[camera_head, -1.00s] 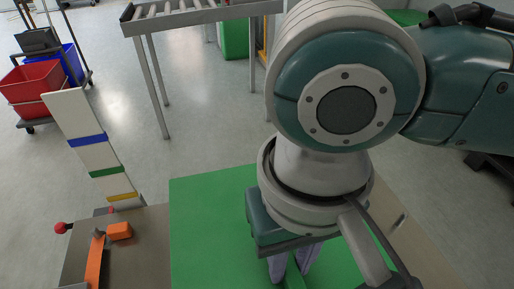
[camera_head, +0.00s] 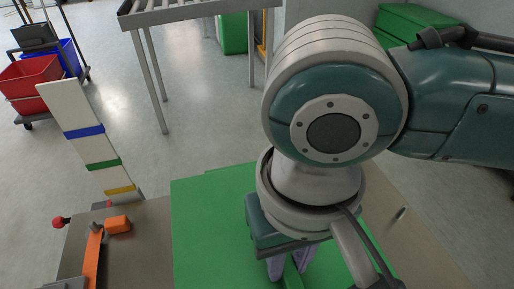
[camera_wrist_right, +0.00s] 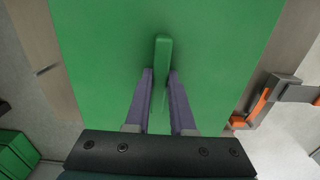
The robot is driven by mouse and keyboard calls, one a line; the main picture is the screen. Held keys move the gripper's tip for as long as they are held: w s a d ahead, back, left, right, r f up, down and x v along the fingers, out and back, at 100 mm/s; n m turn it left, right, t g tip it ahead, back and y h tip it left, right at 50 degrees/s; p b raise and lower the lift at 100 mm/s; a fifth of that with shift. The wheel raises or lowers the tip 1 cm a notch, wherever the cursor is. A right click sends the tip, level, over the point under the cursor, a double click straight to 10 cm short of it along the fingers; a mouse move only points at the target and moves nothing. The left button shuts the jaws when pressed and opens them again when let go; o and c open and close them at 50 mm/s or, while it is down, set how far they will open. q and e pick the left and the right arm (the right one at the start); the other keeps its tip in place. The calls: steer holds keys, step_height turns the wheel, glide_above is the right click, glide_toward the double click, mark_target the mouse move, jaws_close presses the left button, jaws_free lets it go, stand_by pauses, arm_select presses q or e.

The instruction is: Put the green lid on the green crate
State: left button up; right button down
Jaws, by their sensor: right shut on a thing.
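The green lid (camera_head: 205,235) is a wide flat green panel with an upright handle (camera_wrist_right: 162,60), seen in the right wrist view. My right gripper (camera_head: 288,268) is shut on the handle; its two purple fingers (camera_wrist_right: 160,75) stand on either side of it. The lid spreads out below the gripper and hides much of what is beneath it, so I cannot tell what it rests on or how high it is. I cannot make out a green crate under it. My left gripper is not in view.
A grey-brown surface (camera_head: 150,235) with an orange-handled clamp (camera_head: 95,255) lies left of the lid. A striped white board (camera_head: 85,130) stands behind it. Green boxes (camera_head: 415,22) are at the back right. A roller conveyor (camera_head: 190,8) stands behind, with open floor before it.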

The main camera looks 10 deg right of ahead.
steer(key=c, duration=0.7)
jaws_free()
step_height(320, 180, up, 9)
steer(key=p, duration=0.3)
steer(key=shift+p, duration=0.35)
steer(key=shift+r, duration=0.45)
steer(key=shift+r, duration=0.1)
